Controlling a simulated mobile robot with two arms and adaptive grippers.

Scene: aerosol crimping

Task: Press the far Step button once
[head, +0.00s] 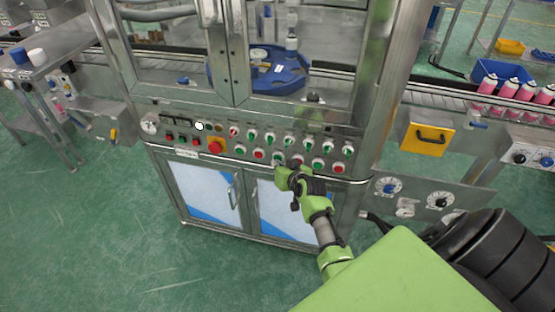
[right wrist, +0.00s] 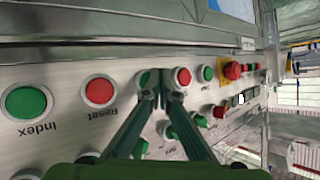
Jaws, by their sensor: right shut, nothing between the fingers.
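The control panel (head: 190,128) of the steel machine carries rows of buttons and switches. My right gripper (head: 279,171) is at its lower button row, shut and empty; its fingertips (right wrist: 160,92) also show in the right wrist view. A green button (right wrist: 142,78) is partly hidden behind the fingertips. Whether they touch it, I cannot tell. Its label is hidden, and I read no Step label anywhere. A red button labelled Reset (right wrist: 100,91) and a green one labelled Index (right wrist: 27,102) lie to its left in the wrist view. My left gripper is not in view.
A red button (right wrist: 183,77) lies just right of the fingertips, with a red emergency stop on yellow (right wrist: 232,70) further along. Rotary switches (head: 252,135) line the row above. Cabinet doors (head: 210,190) are below. Conveyors with pink cans (head: 507,87) stand at right.

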